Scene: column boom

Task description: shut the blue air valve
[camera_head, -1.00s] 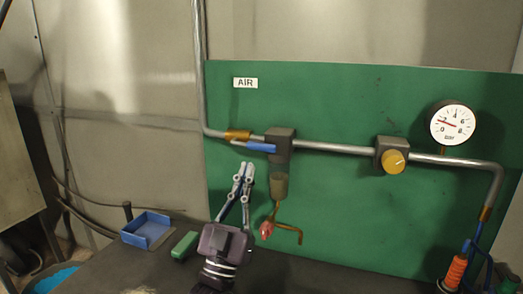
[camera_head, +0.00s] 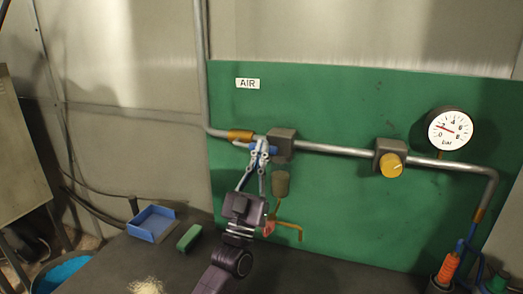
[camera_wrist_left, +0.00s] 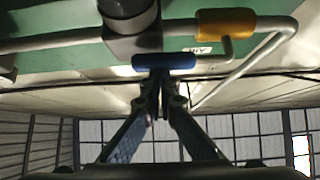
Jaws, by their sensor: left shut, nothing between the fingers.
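My left gripper (camera_head: 260,147) is shut and empty. Its fingertips are at the handle and cover part of it in the head view. In the left wrist view the fingertips (camera_wrist_left: 160,80) sit just below the handle; whether they touch it I cannot tell. My right gripper is not in view.
A yellow regulator knob (camera_head: 391,166) and a pressure gauge (camera_head: 450,129) are on the pipe to the right. A filter bowl (camera_head: 281,184) hangs under the dark block, with a red-handled drain tap (camera_head: 269,227) below. A blue tray (camera_head: 152,224) and green block (camera_head: 189,238) lie on the bench.

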